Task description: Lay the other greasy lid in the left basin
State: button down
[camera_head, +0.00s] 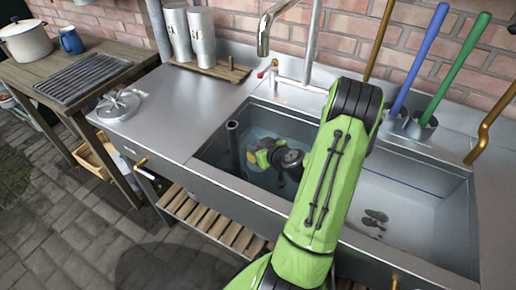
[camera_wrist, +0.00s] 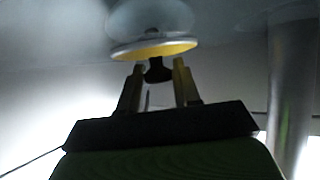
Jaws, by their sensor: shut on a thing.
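My gripper (camera_wrist: 158,80) is down inside the left basin (camera_head: 215,155), at the far end of my green arm. In the wrist view its two fingers are shut on the dark knob of a round lid (camera_wrist: 150,49) with a yellowish edge. A pale round shape shows just beyond the lid; I cannot tell if it is a second lid or a reflection. In the head view my gripper (camera_head: 258,158) is small and the held lid cannot be made out clearly. Whether the lid touches the basin floor cannot be told.
An upright dark pipe (camera_head: 233,147) stands in the left basin, left of my gripper. A round metal piece (camera_head: 118,105) lies on the steel counter. Two metal canisters (camera_head: 202,38) stand behind. The tap (camera_head: 264,40) hangs over the basin's back. The right basin (camera_head: 420,215) holds dark scraps.

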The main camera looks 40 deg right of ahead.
jog(key=shift+f, duration=0.6)
jog(key=c, duration=0.8)
grip_release()
jog(key=shift+a+f, duration=0.1)
jog(key=shift+f, duration=0.05)
jog(key=v, duration=0.5)
jog(key=r+v, duration=0.1)
jog(key=v, duration=0.2)
jog(key=shift+w+r, duration=0.15)
jog(key=shift+w, duration=0.1)
jog(key=shift+r, duration=0.1)
